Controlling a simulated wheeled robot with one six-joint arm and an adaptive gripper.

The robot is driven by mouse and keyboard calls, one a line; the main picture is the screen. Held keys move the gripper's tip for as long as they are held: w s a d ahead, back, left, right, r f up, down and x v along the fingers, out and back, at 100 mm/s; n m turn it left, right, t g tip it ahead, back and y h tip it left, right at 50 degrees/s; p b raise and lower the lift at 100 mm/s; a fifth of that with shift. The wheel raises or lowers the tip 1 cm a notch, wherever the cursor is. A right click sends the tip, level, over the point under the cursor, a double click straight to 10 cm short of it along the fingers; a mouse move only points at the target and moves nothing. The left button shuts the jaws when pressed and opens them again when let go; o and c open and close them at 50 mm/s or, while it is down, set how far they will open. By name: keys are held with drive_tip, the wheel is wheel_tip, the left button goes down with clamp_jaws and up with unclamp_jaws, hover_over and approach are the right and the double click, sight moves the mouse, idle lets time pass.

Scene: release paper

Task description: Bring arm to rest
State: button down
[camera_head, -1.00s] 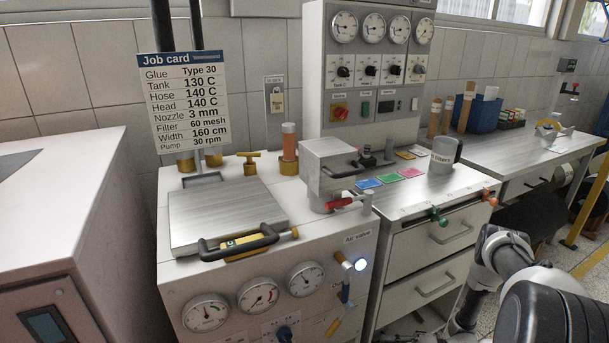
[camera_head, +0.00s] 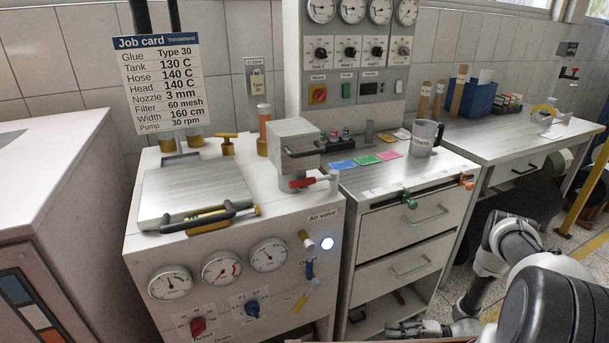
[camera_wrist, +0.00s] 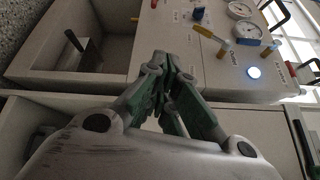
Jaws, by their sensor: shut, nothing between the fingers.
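My gripper (camera_head: 398,328) is low at the bottom edge of the head view, in front of the drawer cabinet's lower part. In the wrist view my gripper (camera_wrist: 170,68) shows its green-padded fingers drawn together, with nothing held between them. My arm (camera_head: 505,255) is folded at the lower right of the head view, with the forearm running down and left to the gripper. No contact between the gripper and the cabinet can be made out.
The glue machine (camera_head: 240,220), with gauges and an air valve (camera_head: 308,262), stands left of the drawer cabinet (camera_head: 415,235). A mug (camera_head: 424,138) stands on the cabinet top. A workbench (camera_head: 520,140) is at right. An open compartment (camera_wrist: 75,50) shows in the wrist view.

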drive_tip(key=s+d+r+m+g+h, duration=0.1)
drive_tip(key=s+r+m+g, duration=0.2)
drive_tip(key=s+g, duration=0.35)
drive_tip(key=d+r+n+g+h, duration=0.1)
drive_tip(key=d+r+h, duration=0.25)
drive_tip(key=r, duration=0.65)
drive_tip(key=w+d+r+g+h, duration=0.1)
drive_tip(key=d+r+h, duration=0.25)
drive_tip(key=r, duration=0.55)
drive_tip(key=d+r+n+h, duration=0.1)
drive_tip(key=d+r+h, duration=0.25)
drive_tip(key=r, duration=0.65)
drive_tip(key=s+a+r+n+t+h, duration=0.1)
drive_tip(key=s+r+t+h, duration=0.1)
drive_tip(key=r, duration=0.7)
drive_tip(key=s+r+n+t+h, duration=0.2)
drive_tip(key=r+t, duration=0.3)
drive_tip(key=r, duration=0.5)
drive_tip(key=s+a+r+n+t+h, duration=0.1)
drive_tip(key=s+r+n+t+h, duration=0.1)
drive_tip(key=r, duration=0.8)
drive_tip(key=shift+s+a+t, duration=0.3)
drive_tip(key=shift+s+t, duration=0.45)
drive_tip(key=shift+s, duration=0.15)
